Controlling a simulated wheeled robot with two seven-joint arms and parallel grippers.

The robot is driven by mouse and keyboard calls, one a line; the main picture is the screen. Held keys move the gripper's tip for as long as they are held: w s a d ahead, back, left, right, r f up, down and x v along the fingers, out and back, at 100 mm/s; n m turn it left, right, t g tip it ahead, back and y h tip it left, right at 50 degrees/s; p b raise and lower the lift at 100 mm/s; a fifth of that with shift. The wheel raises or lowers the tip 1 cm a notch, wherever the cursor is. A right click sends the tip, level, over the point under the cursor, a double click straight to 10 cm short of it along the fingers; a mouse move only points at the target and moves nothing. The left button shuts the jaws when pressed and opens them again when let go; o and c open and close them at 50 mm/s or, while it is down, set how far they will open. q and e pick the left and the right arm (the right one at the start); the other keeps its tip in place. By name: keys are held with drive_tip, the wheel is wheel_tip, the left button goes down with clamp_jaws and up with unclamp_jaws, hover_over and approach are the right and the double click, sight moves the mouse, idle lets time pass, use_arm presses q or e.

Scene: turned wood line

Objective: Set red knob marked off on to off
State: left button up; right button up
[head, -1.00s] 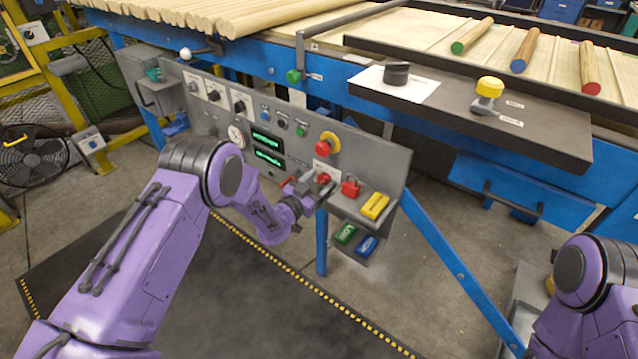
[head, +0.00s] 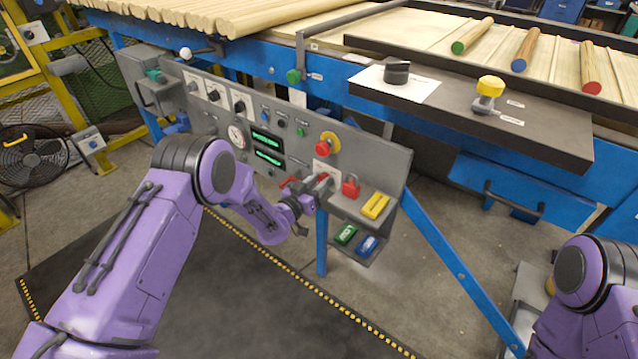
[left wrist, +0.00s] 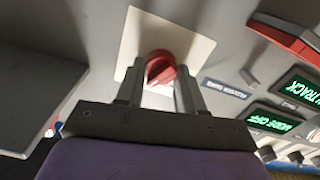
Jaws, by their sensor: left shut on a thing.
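The red knob (left wrist: 160,68) sits on a pale square plate (left wrist: 190,38) on the grey control panel. In the left wrist view it lies between the two fingers of my left gripper (left wrist: 160,85), which is shut on it. In the head view my left gripper (head: 320,183) reaches the panel's lower right part and mostly hides the knob. The knob's off and on marks cannot be read. My right arm shows at the lower right, but its gripper is out of view.
A red padlock (head: 351,186) and a yellow block (head: 375,206) are right of the knob on the panel's ledge. A red and yellow emergency button (head: 325,145) is just above. Green displays (head: 267,141) are to the left. The floor below is clear.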

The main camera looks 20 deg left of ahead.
use_arm(q)
drive_tip(key=shift+a+f+n+b, duration=0.15)
drive_tip(key=shift+n+b, duration=0.25)
drive_tip(key=shift+n, duration=3.25)
drive_tip(key=shift+f+n+b, duration=0.1)
drive_tip(key=shift+n+b, duration=0.3)
drive_tip(key=shift+n, duration=3.25)
drive_tip(key=o, duration=1)
drive_tip(key=shift+o, duration=0.2)
drive_tip(key=v, duration=1)
drive_tip(key=shift+s, duration=0.2)
drive_tip(key=shift+a+r, duration=0.1)
